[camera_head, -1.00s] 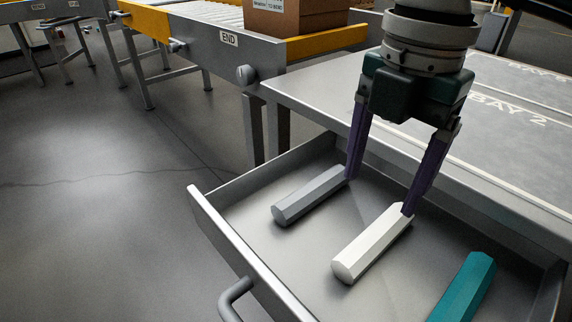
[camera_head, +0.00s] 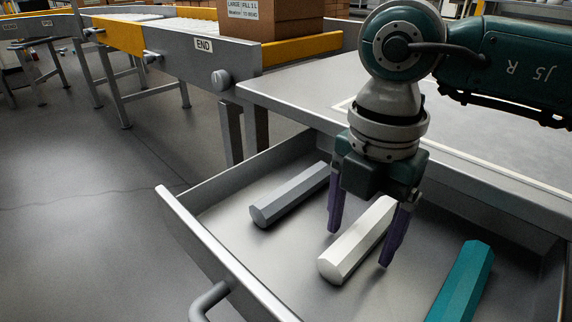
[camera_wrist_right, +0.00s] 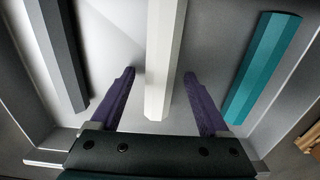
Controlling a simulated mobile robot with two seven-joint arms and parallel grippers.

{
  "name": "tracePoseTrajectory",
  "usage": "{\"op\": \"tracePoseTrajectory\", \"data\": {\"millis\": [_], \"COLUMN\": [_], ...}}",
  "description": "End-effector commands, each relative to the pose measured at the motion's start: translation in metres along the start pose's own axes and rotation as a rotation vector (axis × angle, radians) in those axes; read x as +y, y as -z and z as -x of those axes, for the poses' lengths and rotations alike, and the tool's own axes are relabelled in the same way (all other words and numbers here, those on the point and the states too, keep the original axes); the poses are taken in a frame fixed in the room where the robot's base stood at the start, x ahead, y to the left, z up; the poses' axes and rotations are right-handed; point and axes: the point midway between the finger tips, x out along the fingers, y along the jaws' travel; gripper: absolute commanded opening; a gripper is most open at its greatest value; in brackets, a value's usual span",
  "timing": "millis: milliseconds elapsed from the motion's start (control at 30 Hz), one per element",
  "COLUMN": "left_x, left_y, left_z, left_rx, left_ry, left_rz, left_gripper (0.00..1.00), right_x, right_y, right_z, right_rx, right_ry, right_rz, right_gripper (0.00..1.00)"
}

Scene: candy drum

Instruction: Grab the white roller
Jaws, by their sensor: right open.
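The white roller (camera_head: 352,246) is a faceted bar lying in the open drawer (camera_head: 215,252), between a grey roller and a teal one. My right gripper (camera_head: 361,250) is open above it, with one purple finger on each side. The right wrist view shows the white roller (camera_wrist_right: 164,62) between the two spread fingertips (camera_wrist_right: 160,86), with a gap on both sides. The far end of the white roller is partly hidden by the gripper in the head view. My left gripper is not in view.
The grey roller (camera_head: 288,196) lies left of the white one and the teal roller (camera_head: 463,282) lies right, both apart from it. Drawer walls surround them. The metal worktop (camera_head: 300,88) is behind. A conveyor (camera_head: 125,36) with a cardboard box (camera_head: 268,18) stands at the back left.

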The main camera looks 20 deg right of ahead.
Motion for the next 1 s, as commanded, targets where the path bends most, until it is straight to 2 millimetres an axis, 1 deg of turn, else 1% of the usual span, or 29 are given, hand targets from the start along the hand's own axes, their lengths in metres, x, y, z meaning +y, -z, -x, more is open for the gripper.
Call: {"op": "tracePoseTrajectory", "data": {"millis": [33,67,733,767,1000], "left_x": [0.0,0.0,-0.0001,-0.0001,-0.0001], "left_y": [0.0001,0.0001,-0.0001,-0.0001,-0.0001], "left_z": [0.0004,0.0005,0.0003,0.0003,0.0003], "left_rx": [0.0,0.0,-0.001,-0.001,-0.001], "left_ry": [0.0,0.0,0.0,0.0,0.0], "left_rz": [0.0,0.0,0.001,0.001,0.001], "left_gripper": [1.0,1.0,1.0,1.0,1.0], "right_x": [0.0001,0.0001,0.0001,0.0001,0.0003], "right_y": [0.0,-0.0001,-0.0003,-0.0003,-0.0003], "right_z": [0.0007,0.0007,0.001,0.0011,0.0013], "right_rx": [0.0,0.0,0.0,0.0,0.0], "right_ry": [0.0,0.0,0.0,0.0,-0.001], "right_rz": [0.0,0.0,-0.001,-0.001,-0.001], "right_gripper": [0.79,0.77,0.01,0.0,0.0]}}
